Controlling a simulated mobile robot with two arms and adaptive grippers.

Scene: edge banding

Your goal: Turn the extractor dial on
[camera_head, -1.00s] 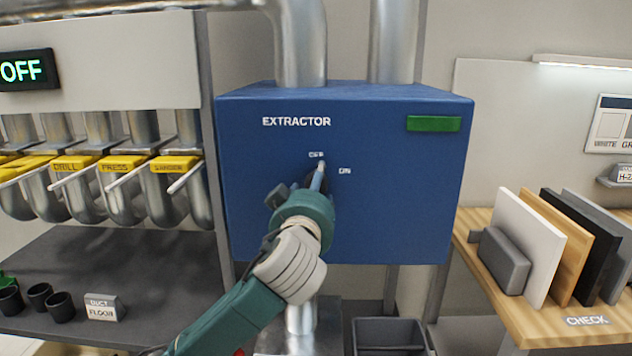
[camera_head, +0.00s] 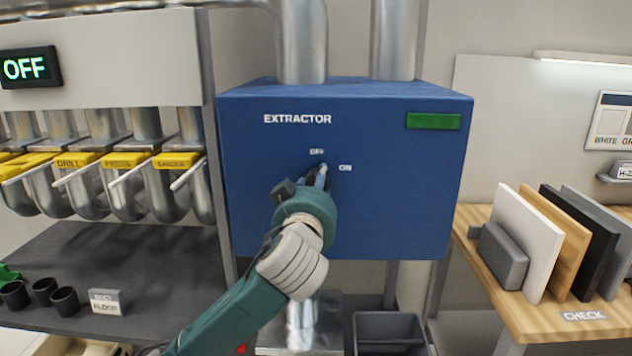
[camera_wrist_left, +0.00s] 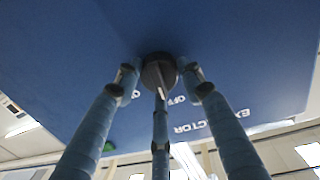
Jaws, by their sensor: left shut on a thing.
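The dark round extractor dial (camera_wrist_left: 157,66) with a pale pointer mark is on the front of the blue extractor box (camera_head: 400,220). OFF is printed above the dial and ON to its upper right. My left gripper (camera_head: 317,180) is at the dial, its fingers shut around it; they also show in the left wrist view (camera_wrist_left: 161,80). In the head view the hand hides most of the dial, and only its upper edge shows near the labels. The exact pointer direction is hard to tell. My right gripper is not in view.
A display (camera_head: 28,68) at the upper left reads OFF in lit letters. Yellow-tagged duct gates (camera_head: 122,160) line the left. A green panel (camera_head: 433,121) is on the box's upper right. A wooden shelf (camera_head: 540,312) with upright boards stands at the right. A grey bin (camera_head: 390,335) is below.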

